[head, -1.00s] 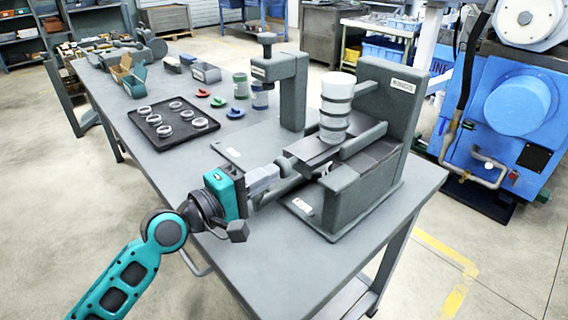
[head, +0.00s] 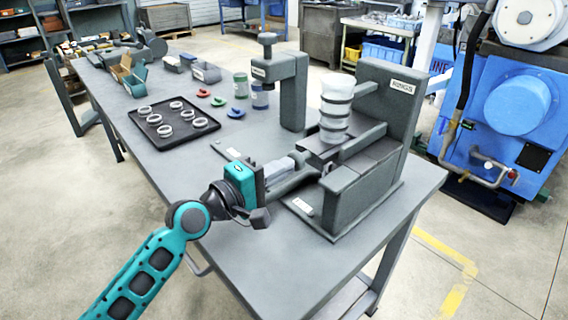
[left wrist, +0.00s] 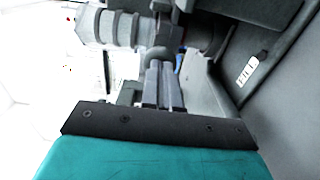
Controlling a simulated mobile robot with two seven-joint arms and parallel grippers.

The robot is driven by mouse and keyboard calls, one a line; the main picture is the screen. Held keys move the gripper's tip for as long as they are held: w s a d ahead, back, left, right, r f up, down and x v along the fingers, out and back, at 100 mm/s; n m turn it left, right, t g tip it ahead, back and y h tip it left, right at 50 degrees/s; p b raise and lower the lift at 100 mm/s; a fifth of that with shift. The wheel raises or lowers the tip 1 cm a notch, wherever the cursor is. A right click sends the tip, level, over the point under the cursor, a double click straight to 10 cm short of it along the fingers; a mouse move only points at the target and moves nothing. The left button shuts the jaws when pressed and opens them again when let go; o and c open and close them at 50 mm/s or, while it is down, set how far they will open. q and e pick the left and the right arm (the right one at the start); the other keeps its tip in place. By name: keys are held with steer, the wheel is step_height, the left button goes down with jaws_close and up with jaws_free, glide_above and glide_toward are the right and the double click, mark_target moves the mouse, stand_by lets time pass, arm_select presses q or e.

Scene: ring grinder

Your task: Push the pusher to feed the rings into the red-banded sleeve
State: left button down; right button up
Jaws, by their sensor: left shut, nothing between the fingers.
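The ring feeder (head: 345,195) is a grey fixture on the workbench with a tall back plate labelled RINGS. A stack of pale rings (head: 334,108) stands upright in it. The pusher (head: 318,152) is a dark flat slide pointing toward my left gripper at the foot of the stack. My left gripper (head: 292,162) is shut and empty, with its fingertips at the pusher's outer end. In the left wrist view, the closed fingers (left wrist: 158,82) point at a rounded grey knob (left wrist: 160,54); contact looks likely but is unclear. I cannot make out a red-banded sleeve. My right gripper is not in view.
A grey clamp-like stand (head: 292,90) rises behind the feeder. A black tray (head: 172,122) with several rings lies at the left. Small coloured parts (head: 219,101), cans (head: 260,95) and bins (head: 130,78) lie farther back. The bench front (head: 255,245) is clear.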

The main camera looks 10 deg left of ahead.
arm_select(q)
steer(key=shift+x, duration=1.5)
steer(key=shift+r, duration=0.1)
steer(key=v, duration=0.6)
steer(key=shift+s+a, duration=0.25)
steer(key=shift+s, duration=0.1)
steer(key=shift+b+v, duration=0.3)
steer(key=shift+v, duration=2.15)
